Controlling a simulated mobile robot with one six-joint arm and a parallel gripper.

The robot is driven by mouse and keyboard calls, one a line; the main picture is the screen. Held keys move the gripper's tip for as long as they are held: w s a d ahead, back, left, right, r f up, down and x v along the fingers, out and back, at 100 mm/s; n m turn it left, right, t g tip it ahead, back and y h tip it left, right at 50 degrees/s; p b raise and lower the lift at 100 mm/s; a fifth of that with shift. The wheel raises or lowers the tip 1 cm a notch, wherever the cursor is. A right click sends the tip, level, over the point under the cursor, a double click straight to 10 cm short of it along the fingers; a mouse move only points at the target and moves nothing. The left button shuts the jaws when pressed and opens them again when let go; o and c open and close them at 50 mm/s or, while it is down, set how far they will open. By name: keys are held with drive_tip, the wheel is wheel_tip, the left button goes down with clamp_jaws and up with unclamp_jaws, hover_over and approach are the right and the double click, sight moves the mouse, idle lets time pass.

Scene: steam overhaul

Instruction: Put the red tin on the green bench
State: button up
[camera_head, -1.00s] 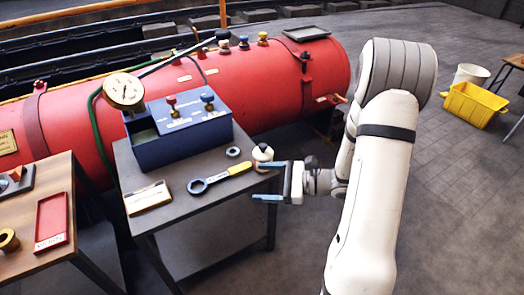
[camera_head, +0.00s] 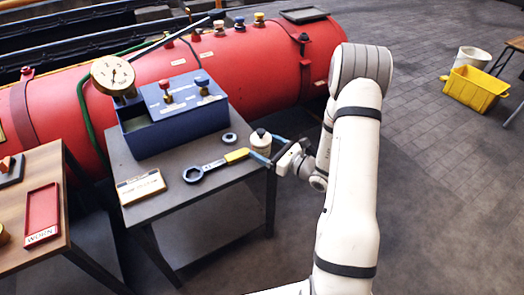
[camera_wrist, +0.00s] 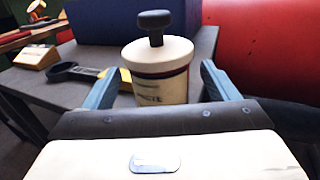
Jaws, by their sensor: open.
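A cream tin (camera_head: 261,144) with a dark knob stands upright at the right edge of the grey table (camera_head: 205,208). In the wrist view the tin (camera_wrist: 158,85) shows a pale lid, a thin red band below it and blurred dark lettering. My gripper (camera_head: 263,147) is open, with one blue finger on each side of the tin. In the wrist view gaps show between the tin and both fingers of my gripper (camera_wrist: 161,72). I see no tin that is mainly red, and no bench that I can tell is green.
A blue box (camera_head: 178,122) with valves, a gauge (camera_head: 112,75), a yellow-handled wrench (camera_head: 215,166), a ring (camera_head: 230,138) and a sign (camera_head: 141,187) share the table. A red tray (camera_head: 41,213) lies on a wooden table at left. A red boiler (camera_head: 240,70) stands behind.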

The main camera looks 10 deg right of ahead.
drive_tip(key=shift+w+a, duration=0.15)
drive_tip(key=shift+w, duration=0.05)
drive_tip(key=shift+c, duration=0.4)
drive_tip(key=shift+r, duration=0.15)
drive_tip(key=c, duration=1.5)
